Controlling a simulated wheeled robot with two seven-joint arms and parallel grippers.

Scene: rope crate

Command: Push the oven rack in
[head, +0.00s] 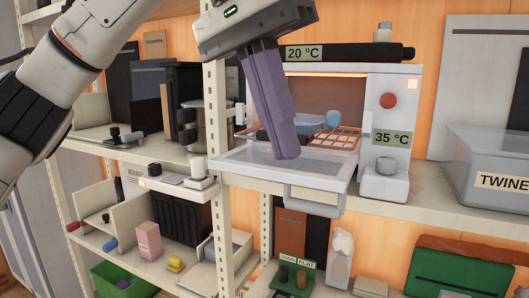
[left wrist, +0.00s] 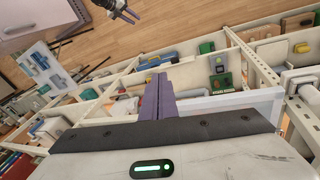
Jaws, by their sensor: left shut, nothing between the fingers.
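The oven (head: 391,110) is a white box on the shelf, with its glass door (head: 270,172) folded down flat in front. The rack (head: 345,137) is a wire grid lit orange in the oven mouth. A blue dish-like thing (head: 333,118) and a dark piece lie on it. My left gripper (head: 287,157) is shut and empty, its purple fingers pointing down over the door and hiding part of the rack. Its fingers also show in the left wrist view (left wrist: 158,85). My right gripper (left wrist: 131,16) is small at the top of the left wrist view, its fingers apart, far from the oven.
A shelf post (head: 219,130) stands just left of the door. A clear bin labelled TWINE (head: 470,160) is to the right of the oven. Lower shelves hold a green tray (head: 292,278), a pink box (head: 148,240) and other small things. A dark bar lies on the oven's top.

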